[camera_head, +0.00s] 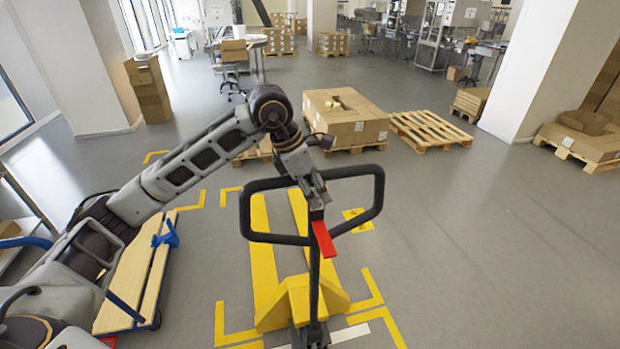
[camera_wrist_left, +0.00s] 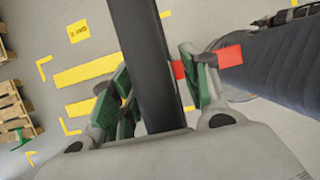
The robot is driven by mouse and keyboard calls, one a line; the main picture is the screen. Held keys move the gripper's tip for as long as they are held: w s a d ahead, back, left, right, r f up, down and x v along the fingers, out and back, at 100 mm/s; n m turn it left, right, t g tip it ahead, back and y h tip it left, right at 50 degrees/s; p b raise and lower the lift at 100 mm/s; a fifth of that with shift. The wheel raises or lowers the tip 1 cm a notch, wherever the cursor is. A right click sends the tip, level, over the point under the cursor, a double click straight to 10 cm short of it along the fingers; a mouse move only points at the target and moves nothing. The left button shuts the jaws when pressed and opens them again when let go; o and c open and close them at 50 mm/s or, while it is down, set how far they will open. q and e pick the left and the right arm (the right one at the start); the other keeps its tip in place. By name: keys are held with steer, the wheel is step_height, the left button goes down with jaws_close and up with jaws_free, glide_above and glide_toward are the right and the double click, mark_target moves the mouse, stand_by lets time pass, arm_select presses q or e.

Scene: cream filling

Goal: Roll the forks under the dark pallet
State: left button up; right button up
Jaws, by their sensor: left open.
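A yellow pallet jack (camera_head: 322,300) stands on the floor, its two forks (camera_head: 262,240) pointing away from me. Its black loop handle (camera_head: 377,195) has a red lever (camera_head: 324,239). My left gripper (camera_head: 316,195) is at the handle's middle. In the left wrist view its green-padded fingers (camera_wrist_left: 157,92) are apart, one on each side of the black handle bar (camera_wrist_left: 142,40); I cannot tell whether they touch it. The forks also show there (camera_wrist_left: 90,72). No pallet looks clearly dark; a pallet (camera_head: 360,149) under a large carton (camera_head: 345,118) lies beyond the forks. My right gripper is out of view.
An empty pale pallet (camera_head: 430,128) lies right of the carton. A wooden-decked cart (camera_head: 135,275) with blue parts stands left of the jack. Yellow floor marks (camera_head: 370,290) surround the jack. Pillars stand at both sides. The floor at right (camera_head: 490,240) is clear.

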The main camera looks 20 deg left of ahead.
arm_select(q)
steer(key=shift+w+d+f, duration=0.1)
steer(key=shift+f, duration=0.35)
steer(key=shift+c, duration=0.3)
jaws_close()
stand_by(0.4)
